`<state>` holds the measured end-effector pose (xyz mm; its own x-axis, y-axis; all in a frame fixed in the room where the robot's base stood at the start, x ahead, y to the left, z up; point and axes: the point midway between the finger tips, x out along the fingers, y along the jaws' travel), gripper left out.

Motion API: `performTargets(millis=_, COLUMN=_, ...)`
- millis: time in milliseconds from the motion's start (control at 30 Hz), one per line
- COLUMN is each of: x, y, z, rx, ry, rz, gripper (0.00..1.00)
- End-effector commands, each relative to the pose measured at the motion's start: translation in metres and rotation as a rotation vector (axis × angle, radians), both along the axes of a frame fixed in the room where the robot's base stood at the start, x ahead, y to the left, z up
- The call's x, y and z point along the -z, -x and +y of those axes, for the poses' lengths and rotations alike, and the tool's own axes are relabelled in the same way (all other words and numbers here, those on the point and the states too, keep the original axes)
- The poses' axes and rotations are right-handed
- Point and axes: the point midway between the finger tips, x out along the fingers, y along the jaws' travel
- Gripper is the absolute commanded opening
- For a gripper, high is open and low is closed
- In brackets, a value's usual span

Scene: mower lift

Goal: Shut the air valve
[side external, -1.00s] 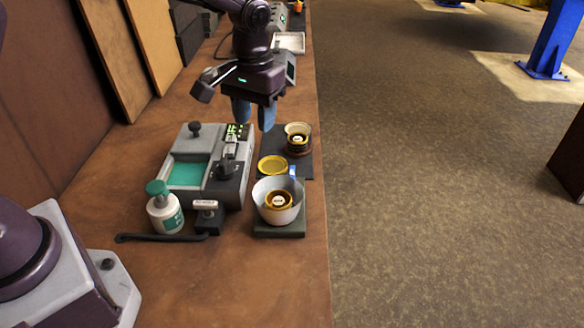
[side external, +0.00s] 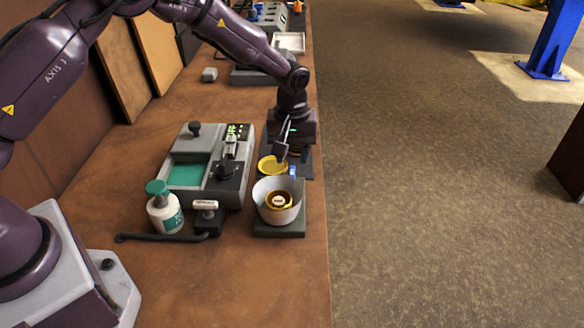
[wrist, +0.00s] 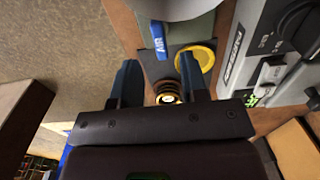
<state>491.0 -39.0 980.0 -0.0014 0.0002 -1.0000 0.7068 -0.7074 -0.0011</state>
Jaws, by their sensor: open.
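The air valve's blue lever (wrist: 158,38), marked AIR, shows at the top middle of the wrist view. In the side external view the blue lever (side external: 293,172) is a small patch behind the light grey bowl. My gripper (wrist: 158,68) is open and empty, its two dark blue fingers spread. It points down over the dark plate, with the lever apart from the fingertips. A stacked brass ring piece (wrist: 168,93) shows between the fingers in the wrist view.
The bowl (side external: 285,213) with a brass piece inside stands on a dark green base. A yellow disc (side external: 272,166) lies beside the lever. The grey machine (side external: 190,150), a white bottle (side external: 164,212) and a dark bar (side external: 155,238) are to the left. The bench's right edge is close.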

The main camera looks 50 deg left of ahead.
Motion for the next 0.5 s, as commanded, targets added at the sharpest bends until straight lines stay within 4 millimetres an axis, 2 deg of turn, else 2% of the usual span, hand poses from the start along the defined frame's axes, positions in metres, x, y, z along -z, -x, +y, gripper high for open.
performTargets(millis=33, x=0.011, y=0.0, z=0.0, rx=-0.001, ry=0.001, rz=0.002, gripper=0.4)
performTargets(millis=200, x=0.033, y=0.0, z=0.0, rx=0.0, ry=0.0, rz=0.0, gripper=0.4)
performTargets(millis=500, x=0.045, y=-0.001, z=0.0, rx=0.0, ry=0.001, rz=-0.002, gripper=0.4)
